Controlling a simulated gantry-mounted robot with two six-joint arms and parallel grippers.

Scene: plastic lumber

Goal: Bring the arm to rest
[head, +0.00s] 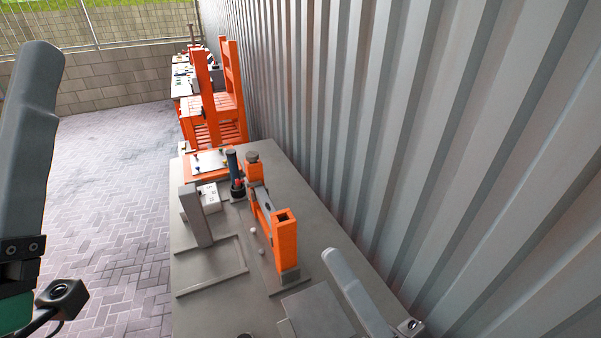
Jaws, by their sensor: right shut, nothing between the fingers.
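My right gripper (335,260) comes in at the bottom right, over the near right part of the grey table (300,205). Its grey fingers look closed together, with nothing visible between them. My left gripper (42,62) stands large at the left edge, pointing up in the picture, over the paved floor. Only one grey finger of it shows clearly, so its opening cannot be judged. Neither gripper visibly touches anything on the table.
An orange and grey fixture (283,240) stands mid-table, near the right gripper. A grey upright (197,217), a dark blue cylinder (232,163) and an orange tray (212,177) stand farther back. Orange shelving (229,95) lies beyond. A corrugated wall (450,120) bounds the right; paving (110,190) is open left.

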